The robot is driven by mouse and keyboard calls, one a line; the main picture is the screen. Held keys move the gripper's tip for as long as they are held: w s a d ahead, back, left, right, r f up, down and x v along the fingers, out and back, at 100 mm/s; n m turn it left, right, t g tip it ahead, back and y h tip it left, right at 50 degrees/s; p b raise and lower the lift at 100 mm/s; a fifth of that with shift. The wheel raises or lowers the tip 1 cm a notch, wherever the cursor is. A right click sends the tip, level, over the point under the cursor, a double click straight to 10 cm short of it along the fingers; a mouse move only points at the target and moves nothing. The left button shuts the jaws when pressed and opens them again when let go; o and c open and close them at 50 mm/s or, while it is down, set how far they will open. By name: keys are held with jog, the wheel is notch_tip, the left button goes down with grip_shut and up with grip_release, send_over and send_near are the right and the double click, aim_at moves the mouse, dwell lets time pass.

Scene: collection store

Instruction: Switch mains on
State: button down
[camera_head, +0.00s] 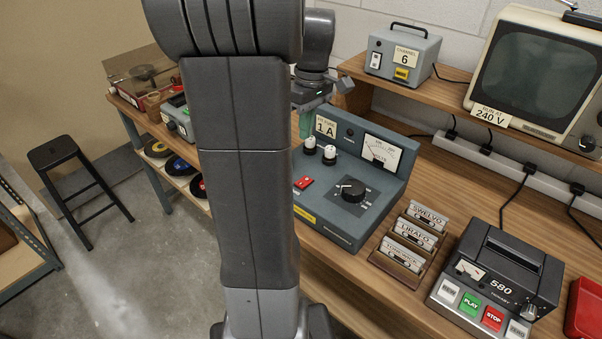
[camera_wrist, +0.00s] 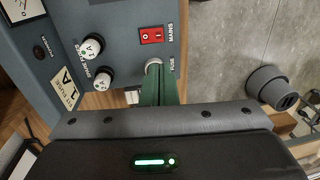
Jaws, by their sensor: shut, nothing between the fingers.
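The mains switch (camera_wrist: 151,36) is a red rocker marked O and I, beside the word MAINS in the wrist view. It also shows in the head view (camera_head: 304,182) on the sloping front of a blue-grey instrument (camera_head: 340,228). I cannot tell which side of the rocker is pressed. My gripper (camera_wrist: 160,70) has green fingers, shut and empty. Its tips are beside a pale round fitting labelled FUSE (camera_wrist: 153,63), below the switch in the wrist view; contact cannot be told. In the head view my gripper (camera_head: 305,128) is over the instrument's left end, partly behind my arm.
Two white-topped spare fuses (camera_wrist: 95,62) stand on the panel, near the fingers. A black dial (camera_head: 350,190) is right of the switch. A label rack (camera_head: 408,240) and a black unit (camera_head: 500,268) stand further right. A small grey box (camera_head: 402,55) is on the shelf behind.

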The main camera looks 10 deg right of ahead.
aim_at(304, 181)
jog(key=f, duration=0.4)
jog(key=a+f, duration=0.1)
jog(key=f, duration=0.4)
jog(key=s+f, duration=0.1)
jog(key=f, duration=0.3)
jog(key=shift+a+f+p, duration=0.15)
jog(key=shift+f+p, duration=0.1)
jog(key=shift+p, duration=0.15)
jog(key=shift+f, duration=0.3)
jog(key=shift+a+r, duration=0.1)
jog(key=shift+r, duration=0.05)
jog(key=shift+w+d+r, duration=0.2)
jog(key=shift+w+d, duration=0.25)
jog(key=shift+d, duration=0.2)
